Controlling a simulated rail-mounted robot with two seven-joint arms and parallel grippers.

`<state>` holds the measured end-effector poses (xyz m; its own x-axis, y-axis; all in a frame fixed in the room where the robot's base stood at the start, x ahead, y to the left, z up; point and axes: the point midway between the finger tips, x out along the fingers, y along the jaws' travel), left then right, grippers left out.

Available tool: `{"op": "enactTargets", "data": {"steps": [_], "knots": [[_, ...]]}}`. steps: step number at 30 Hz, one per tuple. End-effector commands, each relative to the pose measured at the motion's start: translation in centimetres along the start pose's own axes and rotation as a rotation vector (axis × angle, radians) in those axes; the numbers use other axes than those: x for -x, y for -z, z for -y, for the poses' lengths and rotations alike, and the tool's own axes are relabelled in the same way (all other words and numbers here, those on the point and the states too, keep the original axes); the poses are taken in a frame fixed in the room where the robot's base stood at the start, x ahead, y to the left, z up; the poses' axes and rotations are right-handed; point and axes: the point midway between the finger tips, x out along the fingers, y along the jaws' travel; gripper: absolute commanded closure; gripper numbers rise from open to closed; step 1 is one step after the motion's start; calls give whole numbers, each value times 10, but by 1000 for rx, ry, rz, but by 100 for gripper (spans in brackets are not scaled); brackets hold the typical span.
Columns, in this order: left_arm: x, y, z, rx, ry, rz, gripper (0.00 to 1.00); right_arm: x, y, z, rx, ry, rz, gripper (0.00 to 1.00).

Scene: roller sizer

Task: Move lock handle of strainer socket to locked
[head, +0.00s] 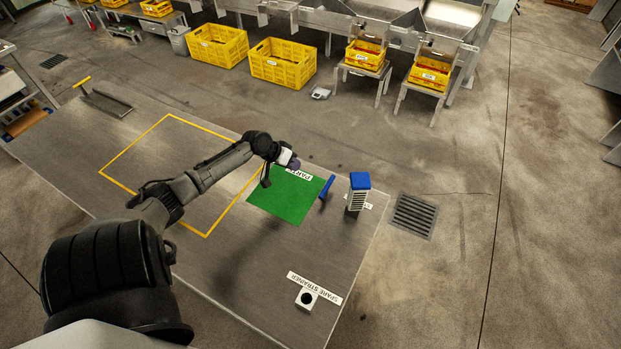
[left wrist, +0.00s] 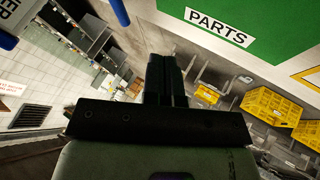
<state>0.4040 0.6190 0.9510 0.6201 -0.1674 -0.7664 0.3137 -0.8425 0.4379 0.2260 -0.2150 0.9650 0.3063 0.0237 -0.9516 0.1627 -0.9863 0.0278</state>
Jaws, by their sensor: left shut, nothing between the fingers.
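A blue handle (head: 326,187) stands tilted at the right edge of the green mat; which part it joins is unclear. Beside it stands a pale slatted block with a blue top (head: 360,181), its label partly hidden. A white block with a dark round hole (head: 306,298) sits by the "SPARE STRAINER" label. My left gripper (head: 294,164) is small here, over the mat's far left part and apart from the blue handle. In the left wrist view my left gripper (left wrist: 167,80) is shut and empty. A blue bar (left wrist: 120,12) shows at that view's top edge. My right gripper is out of view.
The green mat (head: 285,203) has a "PARTS" label. A yellow outline (head: 147,142) marks the table's left part. A yellow-handled tool (head: 104,101) lies at the far left. Yellow crates (head: 283,62) stand beyond the table. The table's front middle is clear.

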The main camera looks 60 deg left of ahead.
Motion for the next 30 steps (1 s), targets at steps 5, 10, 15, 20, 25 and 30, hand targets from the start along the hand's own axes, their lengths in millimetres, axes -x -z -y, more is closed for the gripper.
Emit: {"op": "enactTargets", "data": {"steps": [5,10,15,20,25,30], "knots": [[-26,2,1,6,-3,-4,100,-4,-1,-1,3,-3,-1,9],[-59,1,1,7,-4,-4,100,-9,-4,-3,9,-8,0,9],[-90,1,0,6,-3,-3,100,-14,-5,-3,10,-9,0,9],[-98,3,-17,0,-3,-1,100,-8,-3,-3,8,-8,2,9],[-104,4,-31,1,-3,0,100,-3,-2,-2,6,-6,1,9],[-107,4,-37,2,-2,-1,100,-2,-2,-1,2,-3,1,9]]}}
